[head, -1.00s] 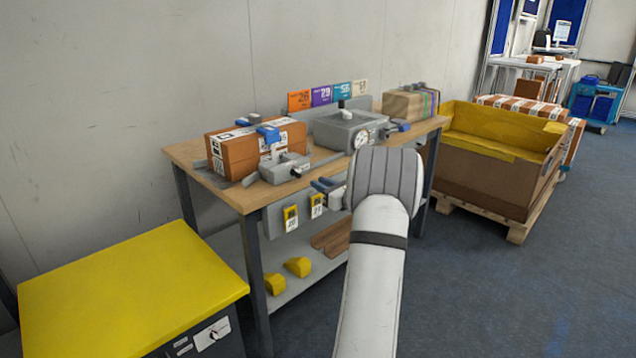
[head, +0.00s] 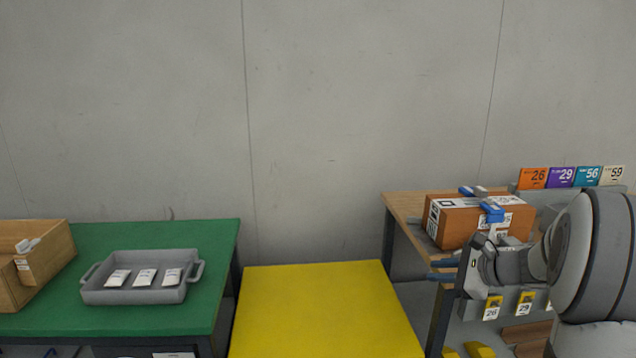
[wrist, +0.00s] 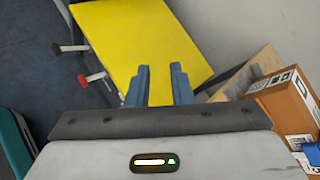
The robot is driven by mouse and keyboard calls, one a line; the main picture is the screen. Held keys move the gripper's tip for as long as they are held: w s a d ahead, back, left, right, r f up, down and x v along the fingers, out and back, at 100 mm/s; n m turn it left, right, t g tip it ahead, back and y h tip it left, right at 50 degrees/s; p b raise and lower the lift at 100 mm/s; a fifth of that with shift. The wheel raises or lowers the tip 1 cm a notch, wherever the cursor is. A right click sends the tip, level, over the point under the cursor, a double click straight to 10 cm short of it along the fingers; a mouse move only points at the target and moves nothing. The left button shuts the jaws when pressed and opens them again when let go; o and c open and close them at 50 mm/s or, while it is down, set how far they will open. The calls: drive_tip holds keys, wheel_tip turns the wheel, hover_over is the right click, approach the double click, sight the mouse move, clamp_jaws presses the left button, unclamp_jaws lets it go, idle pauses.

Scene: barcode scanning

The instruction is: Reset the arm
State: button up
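My gripper (head: 433,270) is at the right of the head view, in front of the wooden workbench (head: 402,205) and beside its left end. Its two blue fingers point left. In the wrist view my gripper (wrist: 160,70) has its fingers apart with nothing between them. Beyond the fingers lies the yellow tabletop (wrist: 150,35). My arm covers part of the bench at the right edge of the head view.
A brown carton (head: 462,222) with labels sits on the bench behind my gripper. The yellow table (head: 322,310) is bare. Left of it, a green table (head: 205,240) holds a grey tray (head: 140,293) with three white packets, and a wooden box (head: 45,240).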

drive_tip(key=s+a+r+n+g+h+p, duration=0.2)
drive_tip(key=s+a+r+n+g+p, duration=0.35)
drive_tip(key=s+a+n, duration=0.5)
drive_tip(key=s+a+r+n+h+p, duration=0.1)
drive_tip(key=s+r+n+h+p, duration=0.1)
drive_tip(key=s+n, duration=0.3)
drive_tip(key=s+a+r+n+g+h+p, duration=0.1)
drive_tip(key=s+n+h+p, duration=0.3)
drive_tip(key=s, duration=0.7)
drive_tip(key=shift+a+r+n+p, duration=0.4)
drive_tip(key=shift+r+n, duration=0.25)
drive_tip(key=shift+r, duration=0.2)
drive_tip(key=shift+s, duration=0.15)
